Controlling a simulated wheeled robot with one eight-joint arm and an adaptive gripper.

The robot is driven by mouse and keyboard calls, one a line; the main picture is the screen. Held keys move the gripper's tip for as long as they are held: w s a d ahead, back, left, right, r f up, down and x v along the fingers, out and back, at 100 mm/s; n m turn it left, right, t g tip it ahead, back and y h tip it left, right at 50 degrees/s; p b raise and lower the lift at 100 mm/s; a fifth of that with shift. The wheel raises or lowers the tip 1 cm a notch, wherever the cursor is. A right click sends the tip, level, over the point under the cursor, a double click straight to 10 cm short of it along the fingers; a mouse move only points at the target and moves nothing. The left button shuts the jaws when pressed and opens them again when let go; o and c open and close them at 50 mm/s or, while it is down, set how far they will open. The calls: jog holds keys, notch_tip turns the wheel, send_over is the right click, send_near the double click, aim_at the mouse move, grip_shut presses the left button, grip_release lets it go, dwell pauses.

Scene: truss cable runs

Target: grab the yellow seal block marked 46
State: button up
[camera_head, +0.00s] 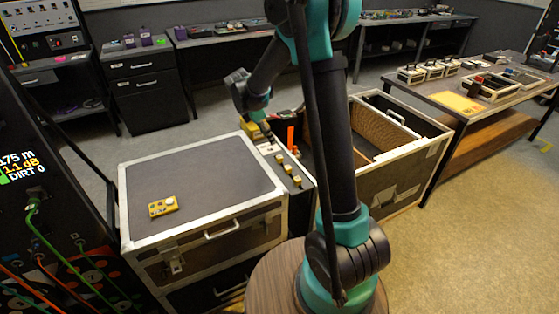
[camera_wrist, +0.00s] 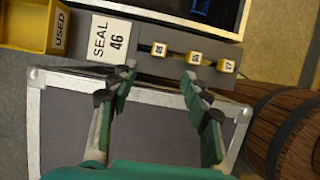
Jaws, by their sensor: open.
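Three small yellow blocks with white number labels stand in a row on a dark strip in the wrist view: a left block (camera_wrist: 160,48), a middle block (camera_wrist: 195,58) and a right block (camera_wrist: 228,66). The left label seems to read 46; the others are too small to read surely. A white card (camera_wrist: 112,40) reading SEAL 46 lies left of the row. My gripper (camera_wrist: 146,86) is open and empty, its fingers short of the row. In the head view, my gripper (camera_head: 268,131) is near the card's end of the row (camera_head: 288,169).
A yellow bin marked USED (camera_wrist: 22,24) is beside the card. A grey-topped case (camera_head: 195,185) with a yellow device (camera_head: 163,206) stands left of the strip. An open crate (camera_head: 405,165) stands to the right. A wooden barrel (camera_wrist: 295,135) shows in the wrist view.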

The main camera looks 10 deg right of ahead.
send_over(279, 157)
jog(key=a, duration=0.2)
jog(key=f, duration=0.7)
jog(key=shift+s, duration=0.35)
jog(key=shift+a+x, duration=0.2)
jog(key=shift+x, duration=2.5)
jog(key=shift+f, duration=0.1)
jog(key=c, duration=1)
